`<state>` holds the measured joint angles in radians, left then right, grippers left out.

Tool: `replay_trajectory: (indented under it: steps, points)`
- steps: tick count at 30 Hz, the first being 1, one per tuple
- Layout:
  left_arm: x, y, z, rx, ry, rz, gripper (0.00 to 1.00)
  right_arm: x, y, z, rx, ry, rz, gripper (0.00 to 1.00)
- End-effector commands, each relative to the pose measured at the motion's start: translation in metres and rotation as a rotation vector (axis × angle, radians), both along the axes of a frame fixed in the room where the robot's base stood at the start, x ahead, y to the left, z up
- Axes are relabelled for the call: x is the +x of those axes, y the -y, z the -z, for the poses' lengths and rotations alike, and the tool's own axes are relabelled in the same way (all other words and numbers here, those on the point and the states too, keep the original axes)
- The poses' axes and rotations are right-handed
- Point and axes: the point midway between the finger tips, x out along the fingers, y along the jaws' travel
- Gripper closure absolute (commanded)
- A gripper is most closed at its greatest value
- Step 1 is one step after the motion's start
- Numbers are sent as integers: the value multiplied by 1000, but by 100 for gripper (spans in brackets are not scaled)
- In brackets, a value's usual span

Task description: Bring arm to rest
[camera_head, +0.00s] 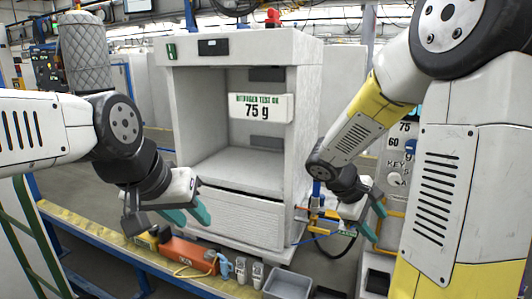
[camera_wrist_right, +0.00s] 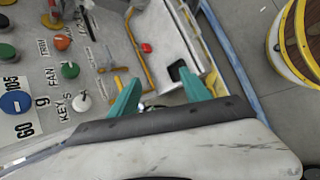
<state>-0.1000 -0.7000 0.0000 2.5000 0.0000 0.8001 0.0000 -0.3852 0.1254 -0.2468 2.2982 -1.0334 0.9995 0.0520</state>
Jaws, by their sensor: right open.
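My left gripper (camera_head: 190,215), with teal fingers, hangs above the ledge at left of centre in the head view. Its fingers are apart with nothing between them. My right gripper (camera_head: 373,213) is at the right, in front of a control panel (camera_head: 396,178). In the right wrist view its teal fingers (camera_wrist_right: 160,92) are spread and empty. The panel (camera_wrist_right: 95,35) with knobs and buttons lies beyond and to the left of them. My right arm's large white and yellow links cover much of the right side of the head view and hide part of the panel.
A white open-fronted cabinet (camera_head: 240,212) with a "75 g" sign (camera_head: 262,108) stands at the centre. The yellow-topped ledge (camera_head: 98,233) carries an orange device (camera_head: 188,253), small tools and a grey bin (camera_head: 288,284). A yellow-banded drum (camera_wrist_right: 300,35) is at upper right in the wrist view.

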Motion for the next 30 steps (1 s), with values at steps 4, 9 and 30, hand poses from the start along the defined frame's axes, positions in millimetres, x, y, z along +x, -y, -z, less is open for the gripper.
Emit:
replay_trajectory:
  steps: [4, 9, 30]
  points:
    - [0, 0, 0, 0, 0, 0, 64, -45, -25, -20, 286, 125, 177, 44]
    - [0, 0, 0, 0, 0, 0, 64, -83, -66, -50, 601, 278, 340, 44]
    - [0, 0, 0, 0, 0, 0, 64, -126, -134, -111, 1062, 536, 519, 44]
